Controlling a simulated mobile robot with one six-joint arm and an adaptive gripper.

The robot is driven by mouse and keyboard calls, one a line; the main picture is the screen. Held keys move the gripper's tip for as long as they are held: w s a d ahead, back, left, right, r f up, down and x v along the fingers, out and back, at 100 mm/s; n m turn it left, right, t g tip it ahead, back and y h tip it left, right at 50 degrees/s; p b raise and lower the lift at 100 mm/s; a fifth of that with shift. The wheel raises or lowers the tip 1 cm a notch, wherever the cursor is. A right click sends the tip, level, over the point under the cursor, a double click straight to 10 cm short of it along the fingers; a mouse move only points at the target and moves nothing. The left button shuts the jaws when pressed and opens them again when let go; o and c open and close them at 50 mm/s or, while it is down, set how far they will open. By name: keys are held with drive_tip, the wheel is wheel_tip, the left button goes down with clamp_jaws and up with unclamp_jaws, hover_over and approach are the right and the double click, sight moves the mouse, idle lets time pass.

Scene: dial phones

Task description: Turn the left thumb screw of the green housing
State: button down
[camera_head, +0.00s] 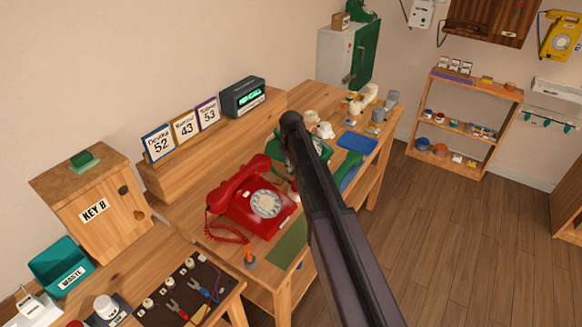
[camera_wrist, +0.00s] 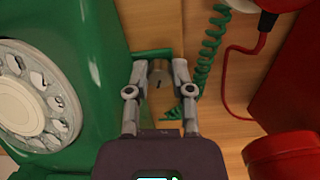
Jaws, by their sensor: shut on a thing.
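The green housing (camera_wrist: 110,60) of a dial phone fills the left of the wrist view, with its pale dial (camera_wrist: 30,100). A green bar (camera_wrist: 150,53) juts from its side. In the head view only part of the green housing (camera_head: 318,147) shows; my arm covers the rest, the screw and the gripper's fingertips.
A red dial phone (camera_head: 252,200) stands close beside the green one; it also shows in the wrist view (camera_wrist: 285,85). A coiled green cord (camera_wrist: 211,45) runs near my right finger.

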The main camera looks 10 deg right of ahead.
drive_tip(key=shift+n, duration=0.8)
drive_tip(key=shift+c, duration=2.4)
unclamp_jaws()
drive_tip(key=shift+c, duration=0.4)
drive_tip(key=shift+o, duration=0.4)
